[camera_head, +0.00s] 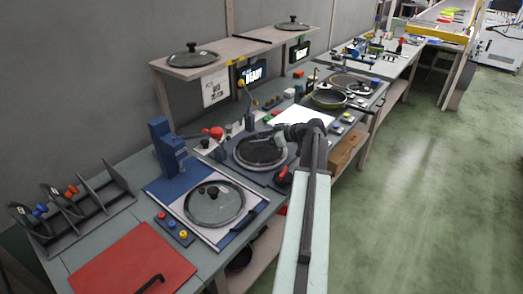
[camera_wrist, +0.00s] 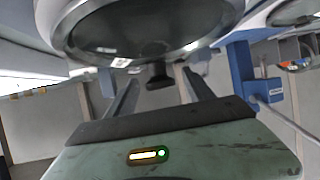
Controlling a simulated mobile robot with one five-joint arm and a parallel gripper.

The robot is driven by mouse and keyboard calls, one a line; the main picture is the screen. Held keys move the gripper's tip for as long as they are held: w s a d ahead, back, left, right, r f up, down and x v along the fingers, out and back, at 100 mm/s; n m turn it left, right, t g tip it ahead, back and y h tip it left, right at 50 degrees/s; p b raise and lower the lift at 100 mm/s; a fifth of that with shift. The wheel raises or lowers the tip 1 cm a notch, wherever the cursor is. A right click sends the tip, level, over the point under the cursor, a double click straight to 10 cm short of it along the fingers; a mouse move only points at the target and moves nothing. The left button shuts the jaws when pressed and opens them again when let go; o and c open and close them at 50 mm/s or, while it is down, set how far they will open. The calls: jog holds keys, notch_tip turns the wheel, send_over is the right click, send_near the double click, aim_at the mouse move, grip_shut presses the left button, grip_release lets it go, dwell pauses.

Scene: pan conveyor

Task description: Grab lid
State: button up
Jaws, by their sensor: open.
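A glass lid with a metal rim (camera_wrist: 140,30) fills the top of the wrist view, with its black knob (camera_wrist: 157,76) pointing down in that picture. My gripper (camera_wrist: 158,82) is open, with one finger on each side of the knob; I cannot tell whether either touches it. In the head view my gripper (camera_head: 283,139) is over the far side of a dark round pan or lid (camera_head: 262,153) on a dark board, and partly hides it. Another glass lid (camera_head: 213,205) with a black knob lies on the blue-and-white board in front.
A blue post (camera_head: 168,148) stands behind the front board and also shows in the wrist view (camera_wrist: 241,75). A rack (camera_head: 92,205) is at the left. Two more lids (camera_head: 194,57) (camera_head: 292,23) sit on the shelf. A green pan (camera_head: 328,98) is farther back.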

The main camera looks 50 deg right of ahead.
aim_at(254, 139)
jog(key=x, duration=0.3)
jog(key=shift+b, duration=0.4)
grip_shut()
jog(key=shift+r, duration=0.1)
